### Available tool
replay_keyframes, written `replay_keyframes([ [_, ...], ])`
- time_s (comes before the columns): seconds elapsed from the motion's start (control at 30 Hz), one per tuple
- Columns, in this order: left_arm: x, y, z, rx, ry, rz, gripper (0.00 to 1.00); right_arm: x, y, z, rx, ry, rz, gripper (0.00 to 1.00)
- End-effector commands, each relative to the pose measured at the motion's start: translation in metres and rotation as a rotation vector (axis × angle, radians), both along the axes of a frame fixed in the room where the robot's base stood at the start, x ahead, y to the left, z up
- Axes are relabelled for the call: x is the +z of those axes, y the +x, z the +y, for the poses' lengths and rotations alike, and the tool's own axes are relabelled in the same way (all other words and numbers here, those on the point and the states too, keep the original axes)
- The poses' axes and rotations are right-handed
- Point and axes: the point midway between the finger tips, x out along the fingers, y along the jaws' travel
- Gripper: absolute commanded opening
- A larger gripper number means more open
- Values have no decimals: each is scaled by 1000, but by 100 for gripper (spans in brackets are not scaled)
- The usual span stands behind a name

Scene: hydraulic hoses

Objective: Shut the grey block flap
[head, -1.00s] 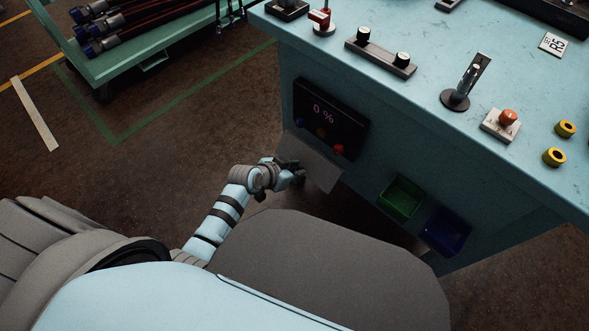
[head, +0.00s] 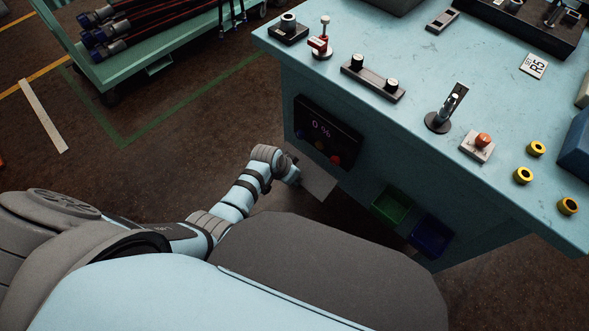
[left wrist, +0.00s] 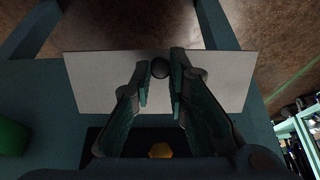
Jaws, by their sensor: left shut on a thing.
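The grey flap (head: 319,184) hangs out from the front of the blue bench, below the dark display panel, and stands open at a slant. It fills the middle of the left wrist view as a pale plate (left wrist: 90,80) with a dark round knob (left wrist: 160,66) near its edge. My left gripper (head: 294,176) is at the flap's left side. In the left wrist view its two fingers (left wrist: 160,80) are on either side of the knob, shut on it. My right gripper is not in view.
The display panel (head: 328,132) reads 0 %. A green bin (head: 391,207) and a blue bin (head: 432,235) sit on the bench front, right of the flap. The bench top (head: 400,55) holds controls and yellow rings. A green cart (head: 150,50) with hoses stands at the back left.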

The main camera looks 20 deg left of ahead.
Motion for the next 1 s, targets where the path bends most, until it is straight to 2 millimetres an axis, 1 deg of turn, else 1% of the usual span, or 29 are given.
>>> replay_keyframes([
  [0.03, 8, 1, 0, -1, 13, 27, 0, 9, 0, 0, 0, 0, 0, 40],
  [0.2, 14, 3, 0, 0, 53, 128, 0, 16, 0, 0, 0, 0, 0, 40],
  [0.5, 19, 4, -1, 0, 92, 229, 0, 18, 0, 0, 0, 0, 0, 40],
  [0.97, 19, 4, -1, 1, 98, 243, 0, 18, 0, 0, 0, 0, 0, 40],
  [1.0, 19, 4, -1, 1, 98, 243, 21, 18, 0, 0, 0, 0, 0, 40],
])
